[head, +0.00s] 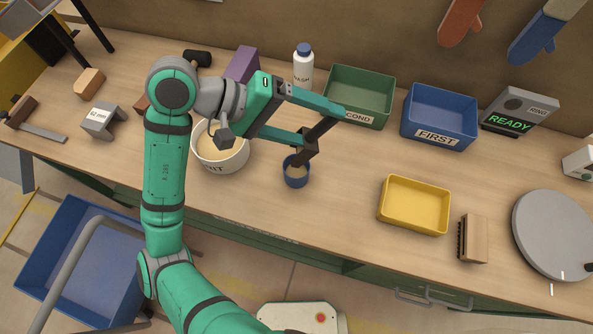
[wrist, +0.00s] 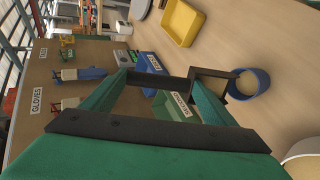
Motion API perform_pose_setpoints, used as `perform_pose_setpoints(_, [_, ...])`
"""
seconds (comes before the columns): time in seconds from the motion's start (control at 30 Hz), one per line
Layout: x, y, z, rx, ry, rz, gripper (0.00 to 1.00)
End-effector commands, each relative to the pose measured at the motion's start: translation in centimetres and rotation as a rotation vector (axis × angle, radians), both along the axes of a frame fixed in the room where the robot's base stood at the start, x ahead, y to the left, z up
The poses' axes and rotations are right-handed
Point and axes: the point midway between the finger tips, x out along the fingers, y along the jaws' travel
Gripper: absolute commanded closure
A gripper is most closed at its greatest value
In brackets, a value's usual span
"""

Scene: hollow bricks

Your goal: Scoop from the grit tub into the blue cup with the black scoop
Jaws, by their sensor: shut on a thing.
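My gripper (head: 320,130) is shut on the black scoop (head: 306,148), and its fingers also show in the wrist view (wrist: 160,92). The scoop is at the blue cup (head: 296,180), its lower end over the cup's far rim; whether they touch I cannot tell. The cup stands upright on the bench and shows tan grit inside. It also shows in the wrist view (wrist: 262,84), beside the scoop (wrist: 212,74). The white grit tub (head: 222,163) stands left of the cup with pale grit in it. My gripper hides part of its rim and label.
A green bin (head: 358,83) and a blue bin (head: 440,105) marked FIRST stand behind. A white bottle (head: 303,66) and a purple block (head: 242,64) are at the back. A yellow tray (head: 414,222) lies right. The bench between cup and tray is clear.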

Motion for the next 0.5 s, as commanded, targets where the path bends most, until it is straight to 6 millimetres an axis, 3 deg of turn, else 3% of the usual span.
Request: perform_pose_setpoints(0.5, [-0.1,2.2,0.3,-0.159,-0.009,0.001,0.52])
